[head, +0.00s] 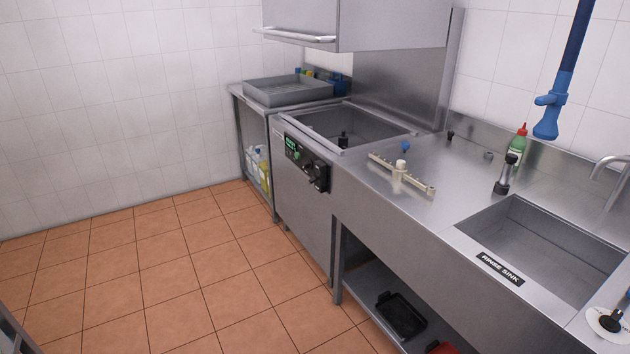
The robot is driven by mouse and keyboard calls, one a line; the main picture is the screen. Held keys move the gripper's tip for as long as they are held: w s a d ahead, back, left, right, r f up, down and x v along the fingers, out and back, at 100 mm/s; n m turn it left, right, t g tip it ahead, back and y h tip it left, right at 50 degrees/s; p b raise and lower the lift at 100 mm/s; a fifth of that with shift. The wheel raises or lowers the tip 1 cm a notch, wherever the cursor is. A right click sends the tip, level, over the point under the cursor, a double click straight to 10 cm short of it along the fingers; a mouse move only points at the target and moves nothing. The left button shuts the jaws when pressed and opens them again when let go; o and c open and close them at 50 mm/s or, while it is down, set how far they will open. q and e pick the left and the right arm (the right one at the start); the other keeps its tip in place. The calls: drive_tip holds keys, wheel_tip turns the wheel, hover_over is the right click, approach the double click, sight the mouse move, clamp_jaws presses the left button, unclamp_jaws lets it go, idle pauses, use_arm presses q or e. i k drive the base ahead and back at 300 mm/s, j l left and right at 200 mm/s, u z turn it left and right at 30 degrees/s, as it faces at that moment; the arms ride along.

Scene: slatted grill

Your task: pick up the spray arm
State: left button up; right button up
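The spray arm (418,182), a long beige bar with a raised round hub near its middle, lies on the steel counter (370,197) between the open wash tank (375,128) and the rinse sink. It runs diagonally from back left to front right, and nothing covers it. Neither of my grippers shows in the head view.
The rinse sink (540,240) opens at the right. A black-topped upright object (503,176) and a green bottle with a red cap (517,143) stand behind it. A blue spray head (547,118) hangs above. The tiled floor (150,270) is clear at the left.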

sight(400, 172)
drive_tip(key=z, duration=1.6)
drive_tip(key=i+j+z, duration=0.15)
drive_tip(key=j, duration=0.15)
drive_tip(key=i+j+z, duration=0.2)
drive_tip(key=j, duration=0.15)
drive_tip(key=i+j+z, duration=0.15)
drive_tip(key=j, duration=0.2)
drive_tip(key=j+z, duration=0.15)
drive_tip(key=j, duration=0.25)
drive_tip(key=i+j+z, duration=0.15)
drive_tip(key=j, duration=0.25)
drive_tip(key=i+j, duration=0.1)
drive_tip(key=j, duration=0.4)
drive_tip(key=i+j, duration=0.15)
drive_tip(key=j, duration=0.4)
drive_tip(key=i+j, duration=0.1)
drive_tip(key=j, duration=0.4)
drive_tip(key=z, duration=0.05)
